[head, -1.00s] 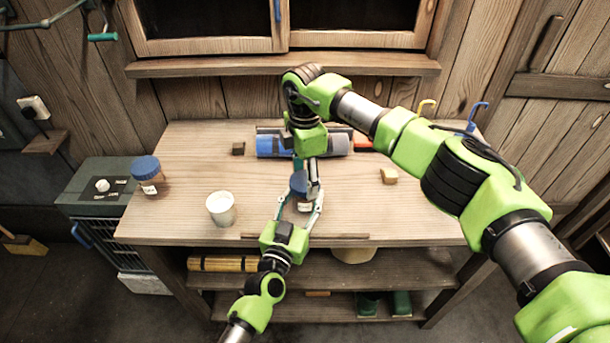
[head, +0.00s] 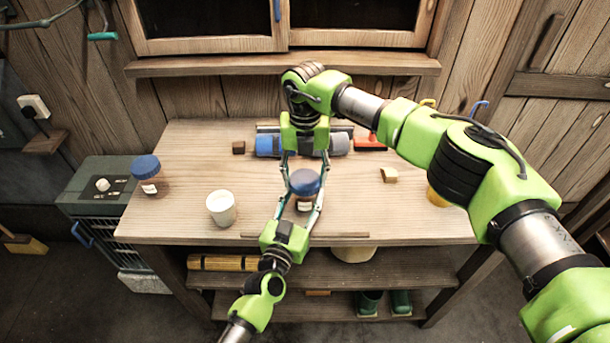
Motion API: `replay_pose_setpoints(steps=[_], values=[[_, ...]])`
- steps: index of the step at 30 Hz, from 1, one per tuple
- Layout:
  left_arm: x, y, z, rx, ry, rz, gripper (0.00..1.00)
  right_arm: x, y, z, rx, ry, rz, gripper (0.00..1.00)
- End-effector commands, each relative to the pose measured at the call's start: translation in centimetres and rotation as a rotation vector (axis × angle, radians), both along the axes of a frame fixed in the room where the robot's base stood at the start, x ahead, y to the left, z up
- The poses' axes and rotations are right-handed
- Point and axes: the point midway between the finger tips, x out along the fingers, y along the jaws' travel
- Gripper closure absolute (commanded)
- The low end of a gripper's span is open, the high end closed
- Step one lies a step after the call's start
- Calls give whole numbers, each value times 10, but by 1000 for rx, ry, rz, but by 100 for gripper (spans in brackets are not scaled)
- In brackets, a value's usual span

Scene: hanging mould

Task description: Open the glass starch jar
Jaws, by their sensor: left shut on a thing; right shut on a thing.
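A glass jar (head: 304,204) with a pale label and a blue lid (head: 305,182) stands near the middle front of the bench, between my grippers. My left gripper (head: 304,212) reaches in from the front and is shut on the jar's body, one finger on each side. My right gripper (head: 306,180) comes down from behind and is shut on the blue lid, with fingers at its left and right. The lid appears to sit on the jar; I cannot tell whether there is a gap beneath it.
A white cup (head: 221,208) is left of the held jar. A blue and grey roll (head: 268,145) lies behind, and a small tan block (head: 389,175) lies to the right. The front left of the bench (head: 165,220) is clear.

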Motion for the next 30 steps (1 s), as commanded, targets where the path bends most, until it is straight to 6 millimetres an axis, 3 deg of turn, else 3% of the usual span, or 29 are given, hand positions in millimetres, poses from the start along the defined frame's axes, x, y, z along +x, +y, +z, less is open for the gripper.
replay_pose_setpoints(steps=[30], values=[[0,0,-1,2,2,-1,100,0,0,1,-1,-1,1792,74]])
